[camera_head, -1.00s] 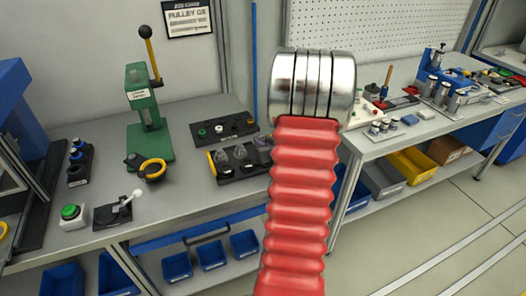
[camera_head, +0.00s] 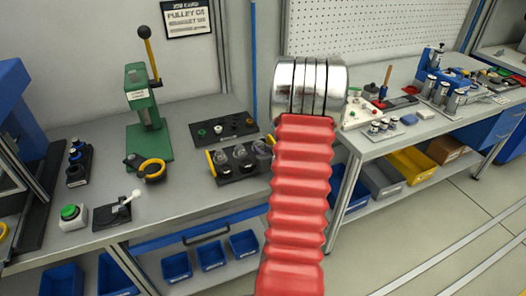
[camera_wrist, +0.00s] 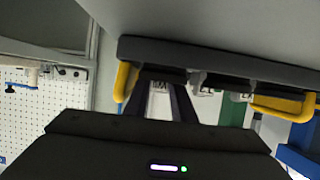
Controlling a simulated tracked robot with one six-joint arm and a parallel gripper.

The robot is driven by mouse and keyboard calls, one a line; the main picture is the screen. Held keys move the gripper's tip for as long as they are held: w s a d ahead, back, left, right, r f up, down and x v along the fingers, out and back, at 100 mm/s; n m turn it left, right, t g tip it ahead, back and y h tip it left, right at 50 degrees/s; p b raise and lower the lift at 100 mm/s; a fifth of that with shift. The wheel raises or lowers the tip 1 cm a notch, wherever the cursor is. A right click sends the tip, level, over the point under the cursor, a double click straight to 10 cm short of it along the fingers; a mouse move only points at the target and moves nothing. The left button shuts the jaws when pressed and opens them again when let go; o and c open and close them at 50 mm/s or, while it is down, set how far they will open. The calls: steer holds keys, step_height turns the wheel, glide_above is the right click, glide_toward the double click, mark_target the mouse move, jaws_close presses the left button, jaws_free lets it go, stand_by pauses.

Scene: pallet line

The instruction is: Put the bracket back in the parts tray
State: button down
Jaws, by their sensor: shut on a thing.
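The black parts tray (camera_head: 238,178) with a yellow handle stands at the right end of the left bench, holding several grey rounded parts. In the wrist view the dark tray (camera_wrist: 215,62) crosses the top, with a yellow handle at each side. My gripper (camera_wrist: 164,84) has its two dark fingers reaching up close to the tray's edge. It is shut on the bracket, which is mostly hidden by the fingers. A pale patch shows between the fingers; I cannot tell whether it is bracket or label. In the head view my gripper is hidden behind my arm.
A flat black tray (camera_head: 205,136) with small parts lies behind the parts tray. A green lever press (camera_head: 150,130) stands to the left, with a green button box (camera_head: 74,217) in front. Blue bins (camera_head: 211,256) sit below.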

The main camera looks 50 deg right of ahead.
steer(key=shift+a+f, duration=0.15)
steer(key=shift+f, duration=0.2)
steer(key=shift+s+a+f, duration=0.15)
steer(key=shift+f, duration=0.55)
steer(key=c, duration=1.5)
jaws_free()
steer(key=shift+r, duration=0.55)
steer(key=v, duration=1.2)
steer(key=shift+d+r, duration=0.2)
steer(key=shift+r, duration=0.2)
steer(key=shift+w, duration=0.2)
